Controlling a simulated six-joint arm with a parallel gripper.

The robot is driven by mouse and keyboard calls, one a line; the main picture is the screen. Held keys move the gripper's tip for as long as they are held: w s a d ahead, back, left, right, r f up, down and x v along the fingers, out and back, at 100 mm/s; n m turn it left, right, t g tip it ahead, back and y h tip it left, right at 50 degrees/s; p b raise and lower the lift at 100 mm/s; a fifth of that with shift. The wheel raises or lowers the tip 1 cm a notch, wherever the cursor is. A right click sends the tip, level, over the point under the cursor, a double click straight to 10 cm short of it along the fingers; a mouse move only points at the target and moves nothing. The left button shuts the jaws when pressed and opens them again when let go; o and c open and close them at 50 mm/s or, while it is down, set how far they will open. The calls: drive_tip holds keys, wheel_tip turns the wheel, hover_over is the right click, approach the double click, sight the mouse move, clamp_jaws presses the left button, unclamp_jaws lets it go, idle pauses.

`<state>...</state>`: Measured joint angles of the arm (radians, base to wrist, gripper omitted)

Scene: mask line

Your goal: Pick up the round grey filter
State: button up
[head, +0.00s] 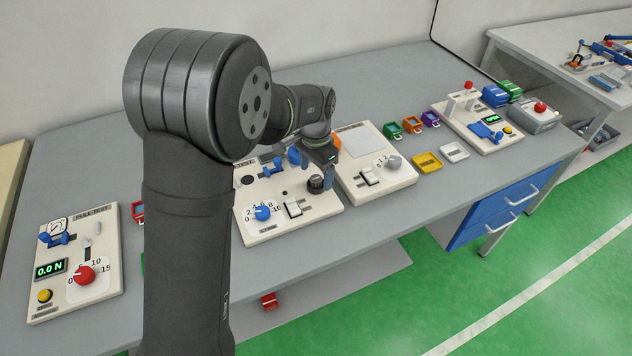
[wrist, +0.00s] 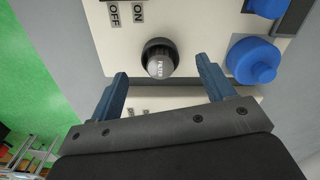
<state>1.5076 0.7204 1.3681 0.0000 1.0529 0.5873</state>
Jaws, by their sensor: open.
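I cannot tell the exact height gap.
A large blue knob (wrist: 252,60) is close to the right finger in the wrist view. The middle board also holds a blue dial (head: 262,213) and a switch (head: 293,208). Another board (head: 390,187) lies close on the right. Small coloured trays, including a yellow one (head: 427,162), stand beyond.

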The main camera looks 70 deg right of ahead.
drive_tip(key=shift+c, duration=0.2)
drive_tip(key=c, duration=0.4)
drive_tip(key=s+a+r+n+h, duration=0.1)
drive_tip(key=a+r+n+h, duration=0.25)
drive_tip(key=r+n, duration=0.8)
drive_tip(key=m, duration=0.3)
hover_over(316, 181)
drive_tip(key=shift+t+y, duration=0.25)
drive_tip(key=shift+t, duration=0.05)
wheel_tip(316, 181, down, 8)
drive_tip(key=shift+a+r, duration=0.1)
drive_tip(key=shift+r, duration=0.05)
drive_tip(key=shift+a+x, duration=0.15)
drive_tip(key=shift+x, duration=1.15)
drive_tip(key=shift+a+x, duration=0.15)
drive_tip(key=shift+x, duration=1.15)
